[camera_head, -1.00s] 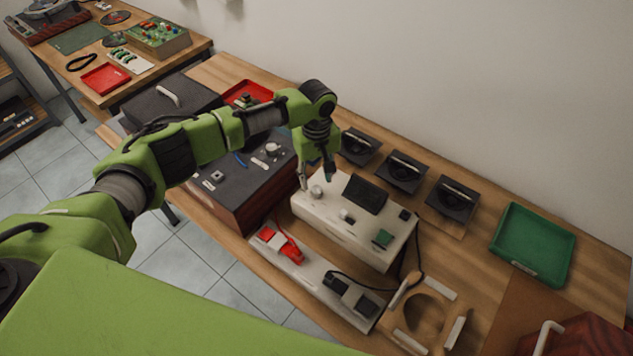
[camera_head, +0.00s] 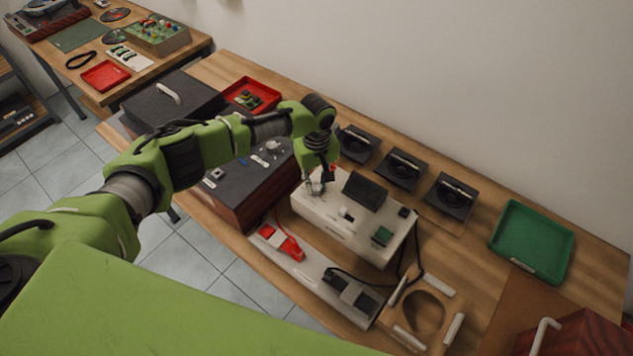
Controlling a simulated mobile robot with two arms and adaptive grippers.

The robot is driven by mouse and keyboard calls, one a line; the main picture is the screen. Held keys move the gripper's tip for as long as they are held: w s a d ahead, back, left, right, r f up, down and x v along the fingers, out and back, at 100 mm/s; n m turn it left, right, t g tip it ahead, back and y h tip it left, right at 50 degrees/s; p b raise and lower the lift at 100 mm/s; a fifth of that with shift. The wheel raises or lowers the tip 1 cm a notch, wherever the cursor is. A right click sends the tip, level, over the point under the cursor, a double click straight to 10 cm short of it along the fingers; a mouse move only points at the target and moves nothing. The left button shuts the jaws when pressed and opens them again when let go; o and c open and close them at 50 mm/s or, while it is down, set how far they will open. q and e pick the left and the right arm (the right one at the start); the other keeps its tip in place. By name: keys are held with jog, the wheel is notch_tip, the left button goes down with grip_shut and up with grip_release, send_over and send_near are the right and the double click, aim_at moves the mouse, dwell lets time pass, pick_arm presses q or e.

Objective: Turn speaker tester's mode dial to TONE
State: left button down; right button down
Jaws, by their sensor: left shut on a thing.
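The speaker tester (camera_head: 352,232) is a cream box on the wooden bench, with a dark screen (camera_head: 366,191) and a green square (camera_head: 382,236) on its top. A small pale dial (camera_head: 313,188) sits at the top's left end. My left gripper (camera_head: 320,187) points down over that end and is shut on the dial. The fingers partly cover the dial, and I cannot read its markings or setting. My right gripper is not in view.
A dark-topped wooden amplifier (camera_head: 250,180) stands close left of the tester. Several black speaker units (camera_head: 402,170) line the back. A strip with red clips (camera_head: 280,244) lies in front. A green tray (camera_head: 532,242) is at the right.

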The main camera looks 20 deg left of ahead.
pick_arm(q)
jog(key=m, duration=0.3)
jog(key=shift+p, duration=0.3)
jog(key=m, duration=0.3)
jog(key=shift+m, duration=0.3)
jog(key=m, duration=0.3)
jog(key=shift+d+m+p, duration=0.1)
jog(key=shift+m+p, duration=0.2)
jog(key=m, duration=0.3)
jog(key=shift+m, duration=0.3)
jog(key=m, duration=1.3)
jog(key=shift+b, duration=0.4)
jog(key=shift+r, duration=0.1)
